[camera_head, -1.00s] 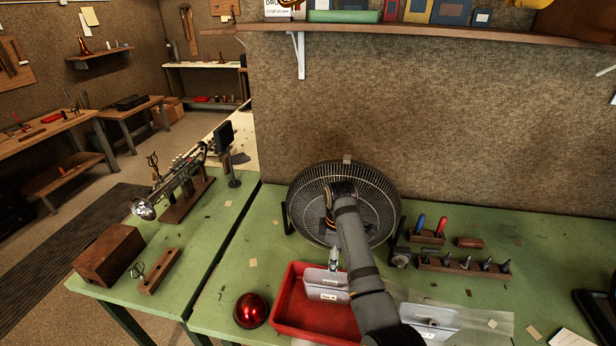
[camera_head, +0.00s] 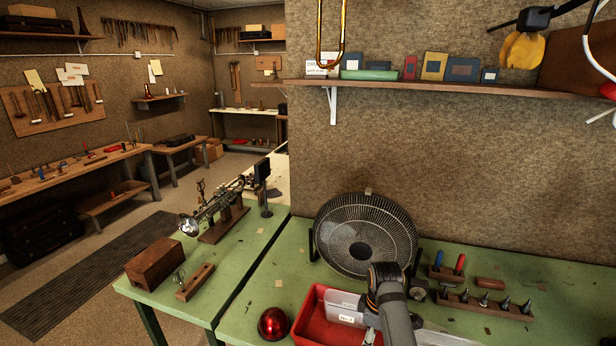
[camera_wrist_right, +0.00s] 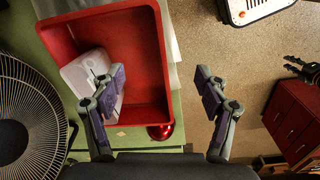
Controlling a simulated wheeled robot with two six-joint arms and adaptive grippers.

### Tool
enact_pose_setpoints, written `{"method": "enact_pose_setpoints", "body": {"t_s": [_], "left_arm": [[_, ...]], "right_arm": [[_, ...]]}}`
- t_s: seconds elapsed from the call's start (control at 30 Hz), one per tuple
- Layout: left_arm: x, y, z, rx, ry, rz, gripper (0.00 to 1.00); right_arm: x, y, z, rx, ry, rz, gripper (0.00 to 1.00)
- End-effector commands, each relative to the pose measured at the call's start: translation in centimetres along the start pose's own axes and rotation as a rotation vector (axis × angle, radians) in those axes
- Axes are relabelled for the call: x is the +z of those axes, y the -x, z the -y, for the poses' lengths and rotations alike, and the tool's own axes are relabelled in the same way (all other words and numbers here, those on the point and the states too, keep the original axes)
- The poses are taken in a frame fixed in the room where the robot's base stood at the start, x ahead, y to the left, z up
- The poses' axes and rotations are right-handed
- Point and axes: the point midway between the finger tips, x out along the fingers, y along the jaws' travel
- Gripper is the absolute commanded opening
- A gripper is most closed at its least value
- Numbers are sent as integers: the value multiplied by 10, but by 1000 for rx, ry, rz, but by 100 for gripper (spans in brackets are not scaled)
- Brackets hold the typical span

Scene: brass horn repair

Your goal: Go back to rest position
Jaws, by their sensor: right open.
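My right arm comes up from the bottom of the head view, in front of the red bin (camera_head: 312,320). A small white labelled box (camera_head: 343,307) sits inside that bin. In the right wrist view, my right gripper (camera_wrist_right: 155,85) is open, with its two purple-padded fingers wide apart and nothing between them. The red bin (camera_wrist_right: 150,50) and the white box (camera_wrist_right: 85,70) show beyond and to the left of the fingers. One finger overlaps the white box in the picture; I cannot tell whether they touch.
A black fan (camera_head: 365,235) stands behind my right arm. A shiny red ball (camera_head: 272,323) lies left of the bin. A tool rack (camera_head: 485,305) is to the right.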

Motion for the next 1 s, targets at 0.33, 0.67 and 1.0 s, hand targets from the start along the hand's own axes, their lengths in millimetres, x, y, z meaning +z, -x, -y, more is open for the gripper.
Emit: {"method": "enact_pose_setpoints", "body": {"t_s": [0.33,0.67,1.0], "left_arm": [[10,0,0,0,-1,16,32],[21,0,0,0,-1,33,32],[8,0,0,0,0,13,32]], "right_arm": [[79,-40,46,88,-374,-27,74],[148,-33,111,184,-724,-100,74],[180,-1,163,219,-934,-189,74]]}}
